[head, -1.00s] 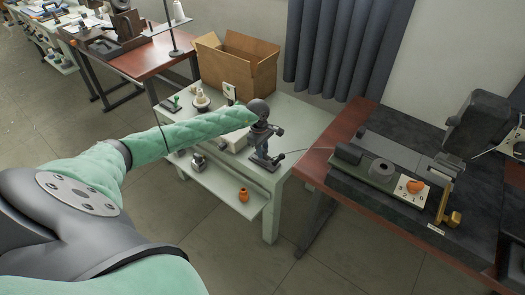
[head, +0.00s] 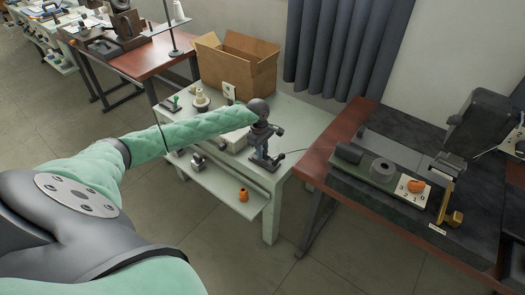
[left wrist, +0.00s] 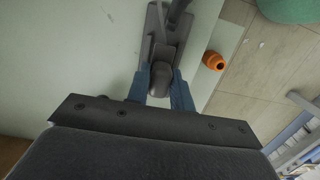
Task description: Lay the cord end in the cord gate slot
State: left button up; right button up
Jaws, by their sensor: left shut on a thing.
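My left gripper (head: 263,133) points down over the pale green table, at a dark upright device (head: 266,162) near its front edge. In the left wrist view, its blue fingers (left wrist: 164,88) are shut on a grey rounded piece (left wrist: 161,78). The device's dark base (left wrist: 157,38) lies just beyond the fingertips. I cannot tell whether the grey piece is part of the device. A thin cord (head: 304,150) seems to run from near the device towards the red-brown table; its end and a gate slot cannot be made out. My right gripper is not in view.
An orange bottle-like object (head: 243,195) stands on the lower ledge, also in the left wrist view (left wrist: 213,61). A cardboard box (head: 237,62) is behind. The red-brown table (head: 319,163) at right bears a dark machine (head: 482,124). Open floor lies in front.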

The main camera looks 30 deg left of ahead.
pick_arm(q)
jog(key=shift+b, duration=0.4)
jog(key=shift+f+b, duration=0.8)
jog(key=shift+f, duration=0.1)
dwell(0.4)
jog(key=o, duration=1)
jog(key=shift+o, duration=0.2)
